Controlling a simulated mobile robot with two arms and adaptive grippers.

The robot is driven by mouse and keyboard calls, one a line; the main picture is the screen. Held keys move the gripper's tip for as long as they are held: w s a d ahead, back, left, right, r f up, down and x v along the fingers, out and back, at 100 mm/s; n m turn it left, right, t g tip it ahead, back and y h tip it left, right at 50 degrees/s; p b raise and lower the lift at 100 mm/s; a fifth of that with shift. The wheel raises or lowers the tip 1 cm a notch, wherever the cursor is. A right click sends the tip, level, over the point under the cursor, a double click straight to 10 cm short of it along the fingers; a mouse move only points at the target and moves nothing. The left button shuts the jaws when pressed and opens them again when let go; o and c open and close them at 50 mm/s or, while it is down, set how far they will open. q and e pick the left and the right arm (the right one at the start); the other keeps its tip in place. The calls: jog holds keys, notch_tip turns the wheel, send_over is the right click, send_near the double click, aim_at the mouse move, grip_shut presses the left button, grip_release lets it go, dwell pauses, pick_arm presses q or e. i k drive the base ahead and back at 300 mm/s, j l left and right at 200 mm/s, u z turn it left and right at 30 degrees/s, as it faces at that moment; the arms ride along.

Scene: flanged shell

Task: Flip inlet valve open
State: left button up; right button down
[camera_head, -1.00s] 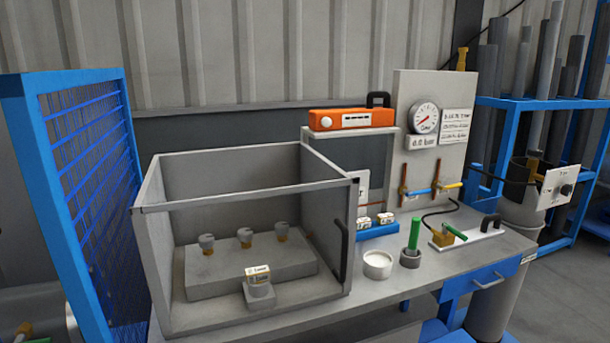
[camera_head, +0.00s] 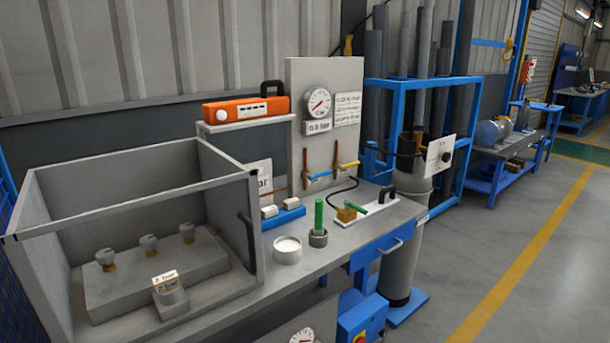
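A grey upright panel (camera_head: 325,145) stands at the back of the bench. Two small valve handles sit low on it, a blue one (camera_head: 319,174) on the left and a yellow one (camera_head: 348,165) on the right, on copper-coloured pipes. Both handles lie roughly level. No label I can read tells which is the inlet valve. A round gauge (camera_head: 318,102) with a red needle is above them, with a small readout plate (camera_head: 318,126) under it. Neither of my grippers is in view.
A grey open-topped box (camera_head: 150,205) fills the bench's left part. A white dish (camera_head: 287,250), a green-handled tool in a cup (camera_head: 318,237) and a white plate with a black handle (camera_head: 372,212) stand before the panel. Open floor (camera_head: 500,240) lies to the right.

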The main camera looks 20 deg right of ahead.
aim_at(310, 177)
jog(key=i+l+u, duration=0.1)
jog(key=l, duration=0.25)
jog(key=i+l, duration=0.3)
jog(key=i+l+u, duration=0.15)
jog(key=l, duration=0.3)
jog(key=i+l, duration=0.25)
jog(key=i+l+u, duration=0.15)
jog(key=l, duration=0.35)
